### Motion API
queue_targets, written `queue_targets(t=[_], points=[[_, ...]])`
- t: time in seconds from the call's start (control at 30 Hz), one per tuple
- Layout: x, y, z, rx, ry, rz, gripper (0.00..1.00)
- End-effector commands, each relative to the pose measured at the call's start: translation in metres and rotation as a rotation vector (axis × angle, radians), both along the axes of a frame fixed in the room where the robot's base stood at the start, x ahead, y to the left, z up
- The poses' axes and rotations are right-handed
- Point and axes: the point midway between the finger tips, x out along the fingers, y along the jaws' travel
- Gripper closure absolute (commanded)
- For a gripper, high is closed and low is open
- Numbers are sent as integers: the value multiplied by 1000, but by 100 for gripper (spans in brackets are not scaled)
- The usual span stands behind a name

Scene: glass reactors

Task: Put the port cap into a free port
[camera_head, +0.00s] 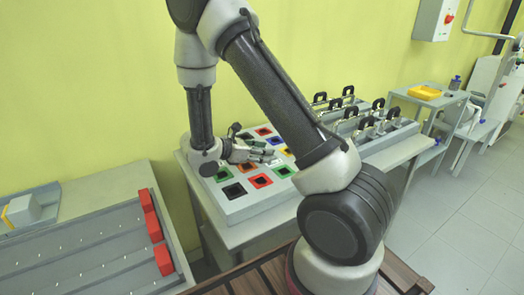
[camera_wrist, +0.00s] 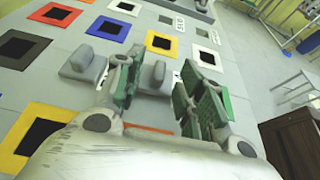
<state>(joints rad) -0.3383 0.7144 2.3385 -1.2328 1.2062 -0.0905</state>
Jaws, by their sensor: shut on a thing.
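My gripper (camera_wrist: 160,90) reaches over the grey port panel (camera_wrist: 75,97), its two green-padded fingers standing apart with a small grey piece, seemingly the port cap (camera_wrist: 154,76), between them. Part of the cap is hidden by the fingers. In the head view my gripper (camera_head: 268,155) is low over the panel. An orange edge shows under my gripper.
A grey block (camera_wrist: 85,65) stands on the panel left of my gripper. Behind the panel are rows of black-handled items (camera_head: 350,117). A rack with red blocks (camera_head: 153,228) stands at left, and a side table holds a yellow tray (camera_head: 425,93). Floor is open at right.

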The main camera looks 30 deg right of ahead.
Motion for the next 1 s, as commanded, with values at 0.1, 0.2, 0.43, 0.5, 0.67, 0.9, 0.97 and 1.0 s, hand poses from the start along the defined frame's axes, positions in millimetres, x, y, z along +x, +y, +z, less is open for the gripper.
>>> queue_targets(t=[0.1,0.2,0.43,0.5,0.67,0.9,0.97,1.0], points=[[0,0,0,0,0,0,85],[0,0,0,0,0,0,85],[0,0,-1,0,0,0,85],[0,0,-2,0,1,0,85],[0,0,-3,0,1,0,85],[0,0,-5,1,1,0,85],[0,0,-5,1,1,0,85],[0,0,-5,1,1,0,85]])
